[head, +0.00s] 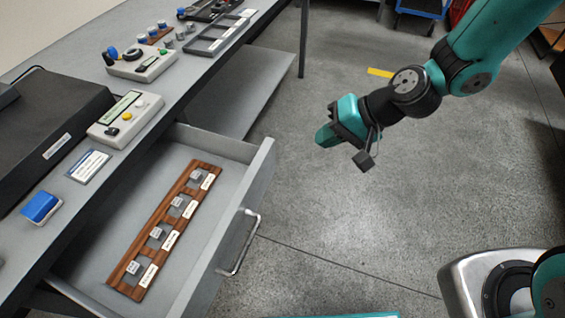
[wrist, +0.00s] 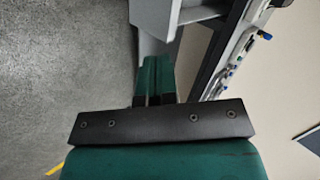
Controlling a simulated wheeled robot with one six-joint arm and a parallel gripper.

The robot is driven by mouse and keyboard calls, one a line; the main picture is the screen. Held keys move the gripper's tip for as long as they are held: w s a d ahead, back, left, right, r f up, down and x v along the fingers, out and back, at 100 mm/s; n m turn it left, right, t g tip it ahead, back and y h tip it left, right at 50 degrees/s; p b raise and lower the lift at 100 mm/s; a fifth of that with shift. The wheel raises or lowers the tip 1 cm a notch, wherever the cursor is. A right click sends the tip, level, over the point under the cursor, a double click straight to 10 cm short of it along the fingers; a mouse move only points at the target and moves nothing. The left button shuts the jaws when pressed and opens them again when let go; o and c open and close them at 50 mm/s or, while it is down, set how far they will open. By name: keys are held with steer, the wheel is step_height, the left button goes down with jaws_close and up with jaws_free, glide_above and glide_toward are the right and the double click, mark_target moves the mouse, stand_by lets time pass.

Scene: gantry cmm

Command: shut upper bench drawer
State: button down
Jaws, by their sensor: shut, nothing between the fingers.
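The upper bench drawer (head: 232,215) is pulled out from under the grey bench in the head view. Its metal bar handle (head: 243,245) is on the front panel, which faces right. Inside lies a wooden strip (head: 150,228) with several small grey blocks and white labels. My gripper (head: 322,138) is in the air to the right of the drawer, apart from it, shut and empty. In the wrist view my gripper's green fingers (wrist: 155,85) are together, and a grey drawer corner (wrist: 160,20) shows beyond them.
The bench top (head: 150,150) carries a black case (head: 50,130), control boxes (head: 125,118) and a blue block (head: 41,207). A lower shelf (head: 240,95) shows beneath. The floor (head: 340,215) right of the drawer is clear. A blue cart (head: 420,8) stands far back.

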step_height(320, 180, down, 10)
steer(key=w+d+m+t, duration=0.2)
steer(key=m, duration=0.2)
steer(key=p, duration=0.1)
glide_toward(273, 164)
steer(key=x, duration=0.5)
steer(key=shift+s+d+f, duration=0.15)
steer(key=shift+s+f, duration=0.05)
steer(key=shift+f, duration=0.25)
steer(key=shift+w+a+f+p, duration=0.1)
steer(key=shift+w+a+p, duration=0.25)
steer(key=shift+a, duration=0.35)
